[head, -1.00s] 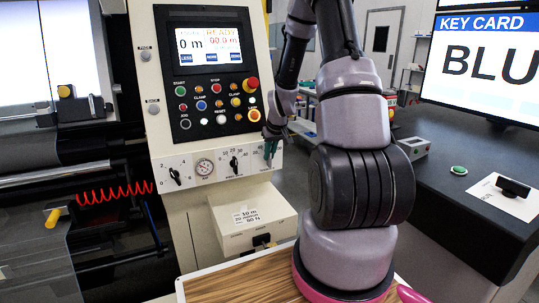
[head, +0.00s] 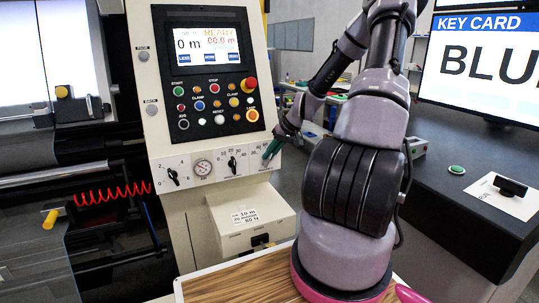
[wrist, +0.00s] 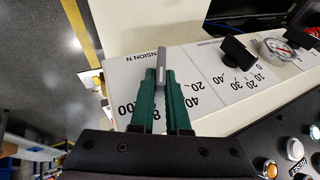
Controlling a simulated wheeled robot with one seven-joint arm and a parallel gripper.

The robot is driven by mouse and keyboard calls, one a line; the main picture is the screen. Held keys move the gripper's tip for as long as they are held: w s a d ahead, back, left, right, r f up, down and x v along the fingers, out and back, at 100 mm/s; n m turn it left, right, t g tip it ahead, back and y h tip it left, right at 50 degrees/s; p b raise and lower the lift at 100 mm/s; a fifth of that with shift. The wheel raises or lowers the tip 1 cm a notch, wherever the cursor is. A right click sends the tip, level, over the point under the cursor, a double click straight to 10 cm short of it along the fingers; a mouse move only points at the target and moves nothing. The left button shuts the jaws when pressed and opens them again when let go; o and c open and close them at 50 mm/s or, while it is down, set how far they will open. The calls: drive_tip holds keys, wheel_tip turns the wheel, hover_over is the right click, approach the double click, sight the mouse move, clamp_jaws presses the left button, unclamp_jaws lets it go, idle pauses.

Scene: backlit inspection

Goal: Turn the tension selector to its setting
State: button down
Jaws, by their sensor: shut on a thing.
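The tension selector (wrist: 162,58) shows in the wrist view as a narrow grey bar on a white plate marked "TENSION N" with a number scale. My gripper (wrist: 161,76) has its two green fingers shut on this bar, one on each side. The fingers hide part of the scale, so I cannot tell which number the selector points to. In the head view, my gripper (head: 268,156) is at the right end of the white dial strip (head: 214,180), its fingers slanting down to the left. The selector is mostly hidden there.
Two black knobs (head: 173,176) (head: 232,164) and a round gauge (head: 203,168) sit left on the strip. Buttons (head: 213,105) and a display (head: 206,46) are above. A label (head: 244,215) below seems to read "10 m" and "60 N". A monitor (head: 480,65) shows "KEY CARD BLU".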

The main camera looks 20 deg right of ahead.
drive_tip(key=shift+d+y, duration=0.15)
drive_tip(key=shift+y, duration=0.35)
drive_tip(key=c, duration=0.9)
unclamp_jaws()
drive_tip(key=v, duration=1)
drive_tip(key=shift+s+d+r, duration=0.2)
